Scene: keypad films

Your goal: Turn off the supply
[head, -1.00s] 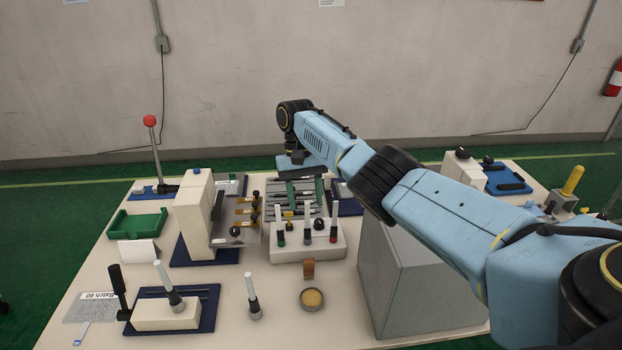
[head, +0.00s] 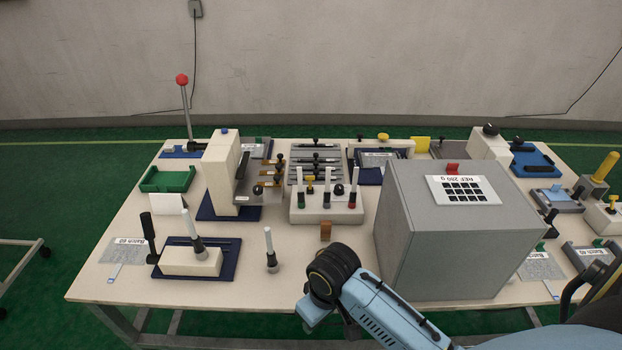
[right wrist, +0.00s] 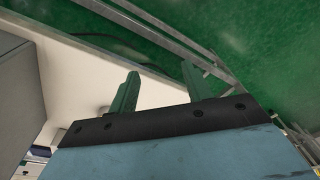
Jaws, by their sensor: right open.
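No thing in view is labelled as the supply, so I cannot tell which one it is. A tall lever with a red ball (head: 182,79) stands upright at the back left of the table. A white block (head: 327,212) in the middle carries several upright sticks and knobs with coloured bases. A large grey box (head: 437,240) has a keypad-like panel (head: 463,190) on top. My right arm is at the front edge in the head view, its fingers not clear there. In the right wrist view my right gripper (right wrist: 160,85) is open and empty. My left gripper is out of view.
A green tray (head: 168,179), a cream upright unit (head: 222,165) and a dark blue base with a cream block (head: 190,261) fill the left side. A lone white-topped stick (head: 270,250) stands at the front. More devices crowd the right.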

